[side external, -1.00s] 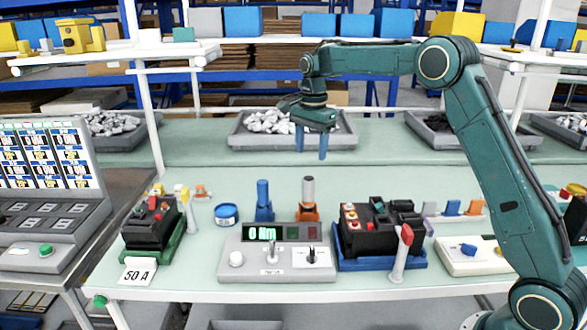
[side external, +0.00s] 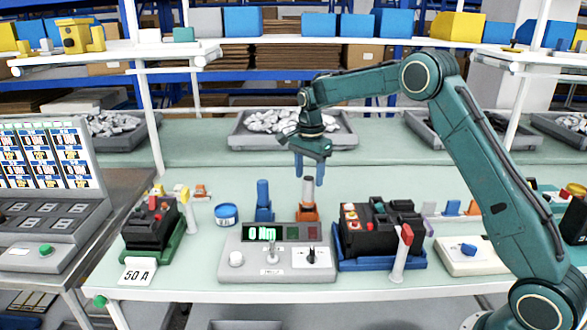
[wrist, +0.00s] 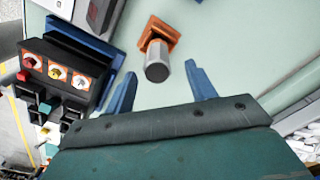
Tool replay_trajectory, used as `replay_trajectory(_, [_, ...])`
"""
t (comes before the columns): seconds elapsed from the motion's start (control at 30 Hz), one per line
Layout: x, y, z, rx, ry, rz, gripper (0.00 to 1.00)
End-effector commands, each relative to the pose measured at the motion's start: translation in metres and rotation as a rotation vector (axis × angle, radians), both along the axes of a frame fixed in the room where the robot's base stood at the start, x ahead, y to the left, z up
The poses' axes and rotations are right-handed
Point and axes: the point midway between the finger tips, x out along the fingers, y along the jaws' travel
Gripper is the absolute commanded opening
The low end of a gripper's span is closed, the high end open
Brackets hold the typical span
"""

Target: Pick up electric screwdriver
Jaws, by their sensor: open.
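A grey cylindrical tool, which looks like the electric screwdriver (side external: 308,189), stands upright in an orange holder (side external: 308,213) behind the torque display unit. In the wrist view the screwdriver (wrist: 157,64) shows its grey end, with the orange holder (wrist: 155,32) beyond it. My gripper (side external: 309,178) is open and empty, with its blue fingers pointing down just above and behind the screwdriver's top. In the wrist view the screwdriver appears between the two fingertips of my gripper (wrist: 161,70), apart from both.
A blue tool in a blue holder (side external: 264,208) stands to the left. The grey display unit (side external: 240,262) is in front, and a black breaker in a blue tray (side external: 345,262) is to the right. A grey bin of metal parts (side external: 238,140) lies behind. The bench between is clear.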

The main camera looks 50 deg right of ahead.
Motion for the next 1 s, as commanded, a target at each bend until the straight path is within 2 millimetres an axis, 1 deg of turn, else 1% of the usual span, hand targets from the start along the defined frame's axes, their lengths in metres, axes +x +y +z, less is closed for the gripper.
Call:
replay_trajectory(0.03, [-0.001, 0.0, -0.007, 0.001, 0.004, 0.0, 0.56])
replay_trajectory(0.13, [0.0, 0.0, -0.014, 0.0, 0.001, 0.0, 0.56])
replay_trajectory(0.43, [0.0, 0.0, -0.018, 0.0, 0.001, 0.0, 0.56])
replay_trajectory(0.57, [-0.001, 0.001, -0.025, 0.0, 0.002, 0.0, 0.56])
replay_trajectory(0.9, [-0.003, 0.004, -0.062, 0.0, 0.002, 0.0, 0.56])
replay_trajectory(1.0, [-0.003, 0.004, -0.068, 0.0, 0.002, 0.0, 0.56])
